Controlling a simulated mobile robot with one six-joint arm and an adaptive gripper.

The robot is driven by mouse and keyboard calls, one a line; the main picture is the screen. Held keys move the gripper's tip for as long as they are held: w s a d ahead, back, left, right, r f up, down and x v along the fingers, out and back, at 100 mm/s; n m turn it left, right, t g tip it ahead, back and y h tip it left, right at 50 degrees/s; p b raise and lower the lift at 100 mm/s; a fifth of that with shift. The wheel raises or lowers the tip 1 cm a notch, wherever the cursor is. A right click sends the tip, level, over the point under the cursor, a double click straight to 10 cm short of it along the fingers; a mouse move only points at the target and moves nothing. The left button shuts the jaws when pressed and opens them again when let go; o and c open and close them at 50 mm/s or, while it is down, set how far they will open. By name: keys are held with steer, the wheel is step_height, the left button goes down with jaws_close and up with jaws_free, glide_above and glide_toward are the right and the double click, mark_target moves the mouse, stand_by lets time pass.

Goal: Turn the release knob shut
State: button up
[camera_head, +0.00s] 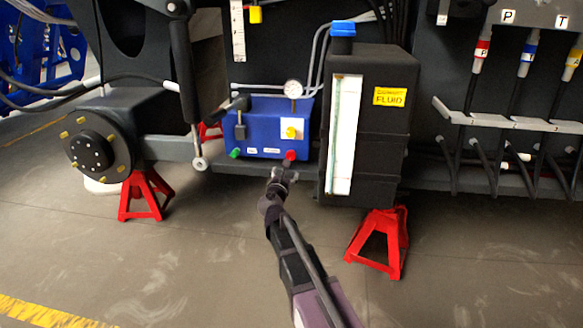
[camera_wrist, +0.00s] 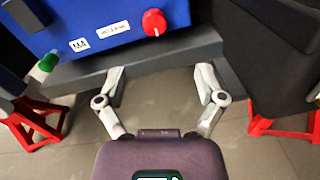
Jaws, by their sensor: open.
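The red release knob (camera_wrist: 154,22) sits on the lower front of the blue box (camera_wrist: 90,20), just right of a white label reading "RELEASE" (camera_wrist: 113,29). A white mark shows on the knob's face. The knob also shows in the head view (camera_head: 290,155), at the lower right of the blue box (camera_head: 262,125). My gripper (camera_wrist: 160,72) is open and empty, its two fingers spread below the knob in the wrist view. The fingers look apart from the knob. In the head view my gripper (camera_head: 282,172) is just below and in front of the knob.
A green knob (camera_wrist: 48,62) is at the box's lower left. A dark ledge (camera_wrist: 180,50) runs under the box. A black fluid tank (camera_head: 370,125) with a blue cap stands close on the right. Red stands (camera_head: 380,243) are on the floor, which is otherwise open in front.

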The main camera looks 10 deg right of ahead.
mark_target(291, 157)
steer(key=shift+w+a+f+n+b, duration=0.2)
steer(key=shift+a+f+n+b, duration=0.15)
steer(key=shift+f+n, duration=0.15)
steer(key=shift+w+r, duration=0.1)
steer(key=x, duration=1.3)
steer(key=shift+w+r, duration=0.1)
steer(key=shift+w, duration=0.25)
steer(key=shift+c, duration=0.2)
steer(key=c, duration=1.1)
steer(key=shift+d, duration=0.1)
